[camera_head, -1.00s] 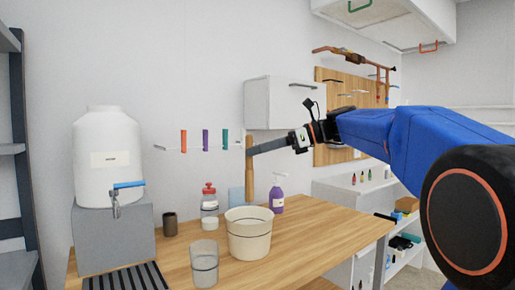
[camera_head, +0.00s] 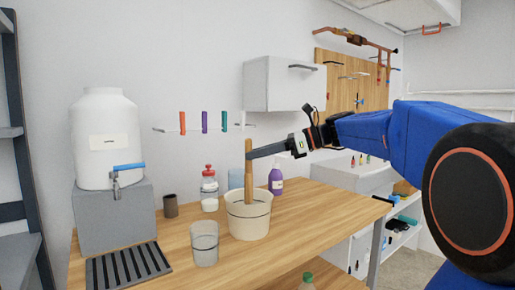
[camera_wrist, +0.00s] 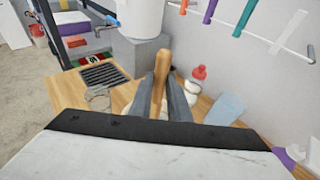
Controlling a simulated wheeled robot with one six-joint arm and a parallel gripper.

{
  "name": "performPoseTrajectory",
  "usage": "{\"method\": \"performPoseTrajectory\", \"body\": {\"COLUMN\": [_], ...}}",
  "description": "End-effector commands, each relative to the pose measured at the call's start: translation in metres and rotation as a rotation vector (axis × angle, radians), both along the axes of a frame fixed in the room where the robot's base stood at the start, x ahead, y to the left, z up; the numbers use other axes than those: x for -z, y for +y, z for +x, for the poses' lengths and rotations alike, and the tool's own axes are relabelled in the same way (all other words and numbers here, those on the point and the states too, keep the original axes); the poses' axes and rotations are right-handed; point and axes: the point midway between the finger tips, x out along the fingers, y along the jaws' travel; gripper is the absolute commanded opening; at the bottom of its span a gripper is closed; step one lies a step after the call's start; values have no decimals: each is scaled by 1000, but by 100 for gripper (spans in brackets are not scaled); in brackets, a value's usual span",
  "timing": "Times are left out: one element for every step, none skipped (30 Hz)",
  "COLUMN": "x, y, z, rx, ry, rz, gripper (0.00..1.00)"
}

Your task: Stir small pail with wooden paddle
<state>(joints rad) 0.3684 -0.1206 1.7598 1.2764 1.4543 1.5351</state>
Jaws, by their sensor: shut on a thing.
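The wooden paddle (camera_head: 249,172) stands nearly upright, its lower end inside the small pail and hidden by the pail's wall. The small pail (camera_head: 248,222) is cream-coloured with a dark band and stands on the wooden table. My gripper (camera_head: 252,154) is shut on the upper part of the paddle, above the pail's rim. In the wrist view the paddle's handle (camera_wrist: 163,68) rises between my grey fingers (camera_wrist: 164,95). The pail is not clearly seen in the wrist view.
On the table (camera_head: 310,218), a clear cup (camera_head: 205,244) stands close to the pail's left. A red-capped bottle (camera_head: 209,188) and purple bottle (camera_head: 276,181) stand behind it. A white water tank (camera_head: 107,140) is at left. The table's right side is clear.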

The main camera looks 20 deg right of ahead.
Motion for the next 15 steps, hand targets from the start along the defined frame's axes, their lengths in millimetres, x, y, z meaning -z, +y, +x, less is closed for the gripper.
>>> {"method": "performPoseTrajectory", "body": {"x": [3, 5, 8, 10, 12, 14, 16, 18, 21, 23, 25, 27, 29, 31, 33], "y": [0, 0, 0, 0, 0, 0, 0, 0, 0, 0, 0, 0, 0, 0, 0], "z": [0, 0, 0, 0, 0, 0, 0, 0, 0, 0, 0, 0, 0, 0, 0], "rx": [0, 0, 0, 1, 1, 0, 1, 1, 1, 1, 1, 1, 1, 0, 0], "ry": [0, 0, 1, 2, 2, 1, 1, 0, 0, 1, 1, 2, 2, 1, 1], "rz": [0, 0, 0, 1, 1, 0, 0, 0, 0, 0, 0, 1, 1, 0, 0], "gripper": [0, 0, 0, 0, 0, 0, 0, 0, 0, 0, 0, 0, 0, 0, 0]}}
